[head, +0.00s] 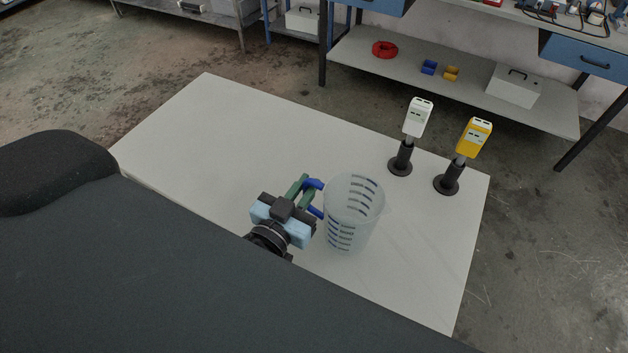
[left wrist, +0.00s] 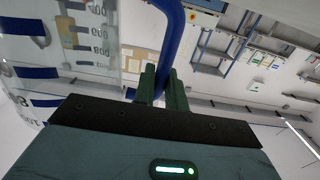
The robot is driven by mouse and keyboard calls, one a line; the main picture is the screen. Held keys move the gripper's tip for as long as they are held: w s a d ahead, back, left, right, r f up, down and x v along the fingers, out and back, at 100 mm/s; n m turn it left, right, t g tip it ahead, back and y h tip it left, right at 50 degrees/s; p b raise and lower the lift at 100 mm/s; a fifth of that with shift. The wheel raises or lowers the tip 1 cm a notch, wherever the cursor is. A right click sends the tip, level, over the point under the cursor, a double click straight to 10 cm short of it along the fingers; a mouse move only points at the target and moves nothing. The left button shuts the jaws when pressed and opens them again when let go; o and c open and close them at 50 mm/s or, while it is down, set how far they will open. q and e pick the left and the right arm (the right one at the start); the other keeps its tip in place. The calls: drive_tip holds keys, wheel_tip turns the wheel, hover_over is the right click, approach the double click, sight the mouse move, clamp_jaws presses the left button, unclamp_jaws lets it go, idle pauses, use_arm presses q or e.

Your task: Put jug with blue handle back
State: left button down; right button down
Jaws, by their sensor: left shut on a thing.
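The jug (head: 352,215) is a tall clear beaker with dark blue graduation marks, standing about upright over the right half of the white table (head: 220,130). I cannot tell whether its base touches the table. My left gripper (head: 301,189) is on the jug's left side, with its green fingers shut on the blue handle (head: 315,184). In the left wrist view the blue handle (left wrist: 172,38) passes between the fingertips (left wrist: 162,85), and the jug's marked wall (left wrist: 60,60) fills the left side. My right gripper is not in view.
A white device on a black stand (head: 401,162) and a yellow one on a similar stand (head: 449,184) stand behind the jug, to its right. The table's left and middle are clear. A workbench with a low shelf (head: 400,65) is beyond the table.

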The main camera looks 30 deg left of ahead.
use_arm(q)
drive_tip(key=shift+f, duration=0.1)
drive_tip(key=shift+s+f, duration=0.1)
drive_tip(key=shift+f, duration=0.05)
drive_tip(key=c, duration=1.5)
unclamp_jaws()
drive_tip(key=shift+o, duration=0.2)
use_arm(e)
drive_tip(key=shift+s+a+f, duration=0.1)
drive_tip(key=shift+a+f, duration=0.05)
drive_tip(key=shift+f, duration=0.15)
